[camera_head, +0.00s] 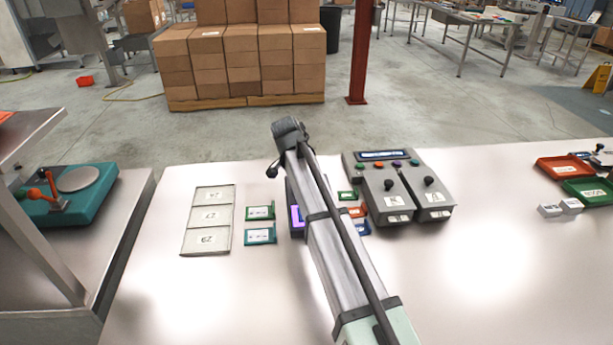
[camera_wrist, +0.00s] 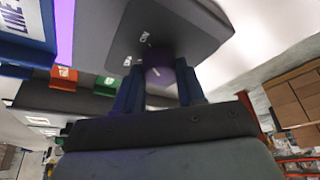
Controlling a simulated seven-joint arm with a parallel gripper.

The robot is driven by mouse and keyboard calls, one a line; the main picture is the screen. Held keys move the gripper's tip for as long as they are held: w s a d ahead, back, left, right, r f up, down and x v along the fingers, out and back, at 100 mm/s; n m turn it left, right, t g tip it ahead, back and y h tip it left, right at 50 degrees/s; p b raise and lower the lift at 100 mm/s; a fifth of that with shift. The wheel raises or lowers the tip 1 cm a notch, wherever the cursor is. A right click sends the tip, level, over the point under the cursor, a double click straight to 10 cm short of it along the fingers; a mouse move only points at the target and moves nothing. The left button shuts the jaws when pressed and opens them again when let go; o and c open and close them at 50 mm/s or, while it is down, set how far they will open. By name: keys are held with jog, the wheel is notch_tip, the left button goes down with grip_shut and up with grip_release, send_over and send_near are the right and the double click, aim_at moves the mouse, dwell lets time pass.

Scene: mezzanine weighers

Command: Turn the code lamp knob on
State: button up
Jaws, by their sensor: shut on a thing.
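The code lamp (camera_head: 296,216) is a dark box with a lit purple face. It stands mid-table in the head view, mostly hidden behind my arm. In the wrist view its dark housing (camera_wrist: 190,25) fills the top middle, and a purple lit strip (camera_wrist: 65,32) shows at the left. The knob (camera_wrist: 158,72) is dark with a short white mark. White lettering beside it includes what looks like "ON"; I cannot tell which label the mark points to. My gripper (camera_wrist: 157,82) has its two blue fingers shut on the knob, one on each side. The head view hides the fingers.
Right of my arm stands a grey twin-lever unit (camera_head: 400,185) with coloured buttons. Small green-framed cards (camera_head: 260,237) and a three-pane tray (camera_head: 183,243) lie left. Red and green trays (camera_head: 562,168) sit far right. The table's front right is clear.

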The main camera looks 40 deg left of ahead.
jog(key=o, duration=1)
jog(key=shift+o, duration=0.2)
jog(key=shift+r, duration=0.1)
jog(key=v, duration=1.3)
jog(key=shift+r, duration=0.25)
jog(key=shift+a, duration=0.1)
